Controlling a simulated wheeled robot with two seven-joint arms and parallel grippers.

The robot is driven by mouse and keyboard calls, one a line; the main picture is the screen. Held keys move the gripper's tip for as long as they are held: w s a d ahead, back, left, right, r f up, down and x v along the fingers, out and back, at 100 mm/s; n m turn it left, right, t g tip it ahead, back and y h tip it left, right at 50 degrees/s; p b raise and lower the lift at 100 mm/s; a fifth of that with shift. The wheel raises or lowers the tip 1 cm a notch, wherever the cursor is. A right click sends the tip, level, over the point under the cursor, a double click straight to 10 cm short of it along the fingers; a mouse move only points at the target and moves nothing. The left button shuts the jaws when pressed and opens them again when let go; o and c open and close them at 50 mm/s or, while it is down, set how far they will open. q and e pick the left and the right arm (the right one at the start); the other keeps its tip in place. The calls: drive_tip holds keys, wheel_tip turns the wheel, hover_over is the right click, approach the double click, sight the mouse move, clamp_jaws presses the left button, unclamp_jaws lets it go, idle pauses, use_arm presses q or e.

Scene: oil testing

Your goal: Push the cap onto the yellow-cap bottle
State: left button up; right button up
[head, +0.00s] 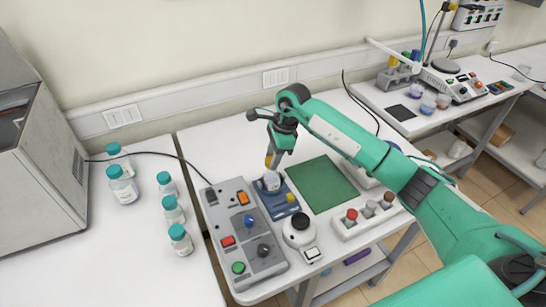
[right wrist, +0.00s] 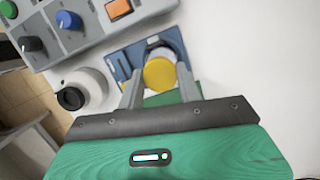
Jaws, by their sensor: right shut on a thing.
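My right gripper (head: 270,161) comes down from above and is shut on a yellow cap, which shows between its two fingers in the right wrist view (right wrist: 160,74). The gripper and cap are just above a pale bottle (head: 271,181) standing in a blue holder (head: 279,205). In the right wrist view the cap covers much of the bottle, so I cannot tell whether they touch. A second small yellow thing (head: 291,198) sits at the right side of the holder. My left gripper is not in view.
A grey control box (head: 243,226) with coloured knobs stands left of the holder. A green mat (head: 322,184) lies to the right. A white round device (head: 298,230) and a white rack (head: 366,217) with small bottles stand in front. Several teal-capped bottles (head: 123,186) stand on the left bench.

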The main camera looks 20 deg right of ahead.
drive_tip(key=shift+f+b, duration=0.2)
drive_tip(key=shift+b, duration=0.95)
idle(1.7)
idle(0.3)
drive_tip(key=o, duration=1.5)
drive_tip(key=shift+r, duration=0.1)
drive_tip(key=shift+r+p, duration=1.15)
drive_tip(key=shift+r, duration=2.3)
clamp_jaws()
